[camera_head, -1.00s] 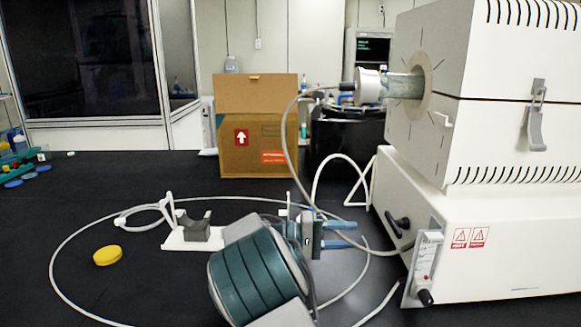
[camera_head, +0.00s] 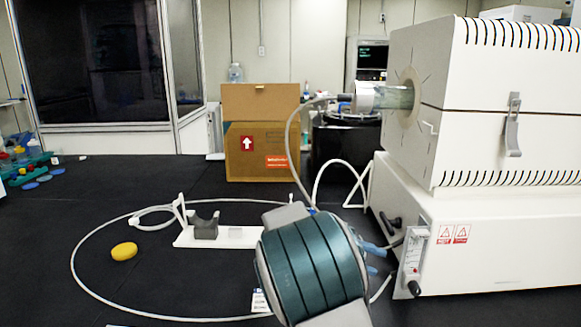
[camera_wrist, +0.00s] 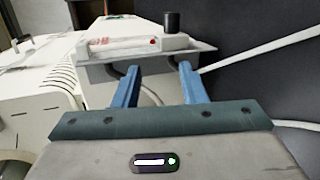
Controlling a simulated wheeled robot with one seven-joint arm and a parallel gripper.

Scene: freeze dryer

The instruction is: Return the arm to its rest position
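My gripper (camera_wrist: 158,82) shows in the wrist view as two blue fingers standing apart with nothing between them. It is open and points at the control panel side (camera_wrist: 115,45) of the white furnace unit. In the head view, my teal-banded wrist is at the bottom centre and hides most of the gripper. Only blue fingers (camera_head: 372,256) show past its right side, just left of the white furnace (camera_head: 500,100) base. The gap between fingers and furnace panel looks small, but contact cannot be told.
A white hose (camera_head: 75,262) loops over the black bench. A white stand with a grey cradle (camera_head: 206,230) and a yellow cap (camera_head: 124,251) lie left of my arm. A cardboard box (camera_head: 262,165) stands behind. A glass tube (camera_head: 395,97) juts from the furnace. The left bench is mostly clear.

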